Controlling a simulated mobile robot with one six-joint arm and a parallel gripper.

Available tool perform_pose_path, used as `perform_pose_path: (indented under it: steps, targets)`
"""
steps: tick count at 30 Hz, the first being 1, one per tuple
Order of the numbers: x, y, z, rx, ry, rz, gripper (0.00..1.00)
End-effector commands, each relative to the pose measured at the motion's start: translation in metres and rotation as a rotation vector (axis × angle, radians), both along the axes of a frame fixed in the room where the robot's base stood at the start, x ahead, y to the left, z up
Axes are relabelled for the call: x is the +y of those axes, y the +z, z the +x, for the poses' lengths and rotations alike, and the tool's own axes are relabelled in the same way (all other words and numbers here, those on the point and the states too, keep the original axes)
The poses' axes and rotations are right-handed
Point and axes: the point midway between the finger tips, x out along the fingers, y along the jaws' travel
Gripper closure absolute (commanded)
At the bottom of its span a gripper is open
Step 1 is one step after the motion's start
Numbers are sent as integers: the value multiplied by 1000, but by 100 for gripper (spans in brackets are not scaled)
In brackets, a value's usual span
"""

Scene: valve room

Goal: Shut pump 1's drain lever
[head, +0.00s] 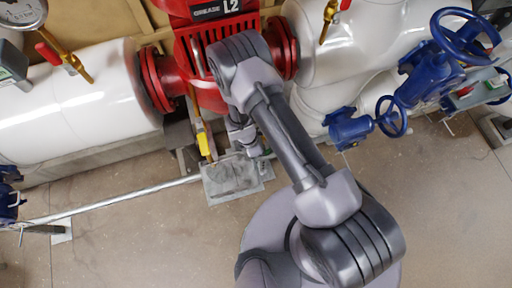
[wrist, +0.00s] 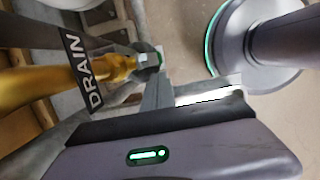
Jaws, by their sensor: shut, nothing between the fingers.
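The red pump (head: 203,55) stands at the top of the head view, between white pipes. Below it a yellow-handled lever (head: 203,140) points down toward a grey plate on the floor, just left of my gripper. In the wrist view a dark tag (wrist: 84,70) reads DRAIN, beside a yellow-brass part (wrist: 35,85) running in from the left. My gripper (head: 245,142) is low beside the lever, partly hidden by my arm. Its fingers (wrist: 155,92) are shut and empty in the wrist view, right of the tag. Contact with the lever cannot be told.
A grey plate (head: 232,180) lies on the floor under my gripper. A thin metal pipe (head: 120,199) runs left from it. Blue handwheel valves (head: 391,117) stand at the right. Brass valves with red handles (head: 68,62) sit on the white pipe.

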Motion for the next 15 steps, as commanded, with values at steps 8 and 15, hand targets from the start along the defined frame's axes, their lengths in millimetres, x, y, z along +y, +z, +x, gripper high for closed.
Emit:
perform_pose_path:
  steps: [8,15]
  targets:
    - [-5,-20,2,-1,-1,0,100]
    - [-5,-20,2,-1,-1,0,100]
